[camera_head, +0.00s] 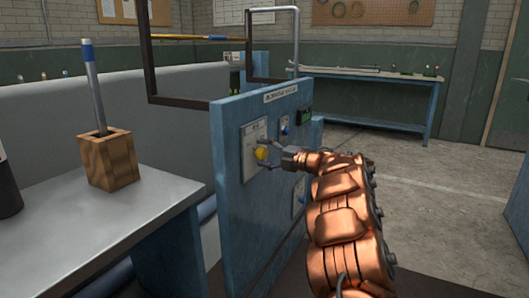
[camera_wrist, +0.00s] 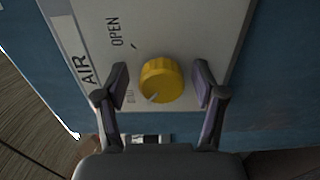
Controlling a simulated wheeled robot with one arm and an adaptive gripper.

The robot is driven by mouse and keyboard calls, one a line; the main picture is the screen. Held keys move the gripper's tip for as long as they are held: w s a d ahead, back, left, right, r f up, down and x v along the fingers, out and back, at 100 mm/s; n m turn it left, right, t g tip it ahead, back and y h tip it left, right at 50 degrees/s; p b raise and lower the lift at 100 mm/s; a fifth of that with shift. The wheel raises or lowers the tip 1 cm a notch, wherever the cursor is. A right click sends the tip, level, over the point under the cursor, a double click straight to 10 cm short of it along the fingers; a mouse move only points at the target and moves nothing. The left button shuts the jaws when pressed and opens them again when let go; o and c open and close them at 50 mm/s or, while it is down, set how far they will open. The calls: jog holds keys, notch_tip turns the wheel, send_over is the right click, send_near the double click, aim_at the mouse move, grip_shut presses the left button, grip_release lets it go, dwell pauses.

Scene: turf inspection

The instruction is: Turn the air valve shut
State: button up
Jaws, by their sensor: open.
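The air valve is a yellow ribbed knob (camera_wrist: 161,80) on a light plate (camera_wrist: 205,30) lettered AIR and OPEN. A pale pointer mark on the knob faces the lower left in the wrist view, close to a small label that is partly hidden by a finger. In the head view the knob (camera_head: 262,154) shows on the blue panel (camera_head: 235,205). My gripper (camera_wrist: 161,86) is open, with one finger on each side of the knob and a visible gap to each. In the head view my gripper (camera_head: 268,155) is at the panel front.
A grey table (camera_head: 95,215) at left bears a wooden block (camera_head: 108,160) with a blue-ended stick in it. A dark frame (camera_head: 150,60) rises behind the panel. A blue workbench (camera_head: 365,78) stands at the back. The floor at right is clear.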

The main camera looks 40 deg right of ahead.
jog(key=v, duration=1.2)
jog(key=shift+w+r, duration=0.1)
jog(key=w+d+r+m+t+h+p, duration=0.1)
jog(key=w+r+m+h+p, duration=0.45)
jog(key=r, duration=0.65)
jog(key=w+a+r+m+g+h+p, duration=0.1)
jog(key=a+r+m+g+h+p, duration=0.1)
jog(key=r+m+h+p, duration=0.4)
jog(key=w+a+r+m+g+h+p, duration=0.1)
jog(key=w+r+m+g+h+p, duration=0.1)
jog(key=r+m+h+p, duration=0.35)
jog(key=s+a+f+m+g+y+p, duration=0.1)
jog(key=s+a+m+g+y+p, duration=0.15)
jog(key=s+a+p, duration=0.45)
jog(key=s+a+f+m+g+y+p, duration=0.1)
jog(key=s+a+g+y+p, duration=0.2)
jog(key=a, duration=0.8)
jog(key=s+a+f+m+g+y+p, duration=0.1)
jog(key=s+a+m+g+y+p, duration=0.1)
jog(key=s+a+g+p, duration=0.5)
jog(key=s+a+g+y+p, duration=0.3)
jog(key=s+a+y+p, duration=0.1)
jog(key=s+a, duration=1.4)
jog(key=a+n, duration=0.1)
jog(key=a, duration=0.2)
jog(key=shift+s+f, duration=0.2)
jog(key=shift+s, duration=0.2)
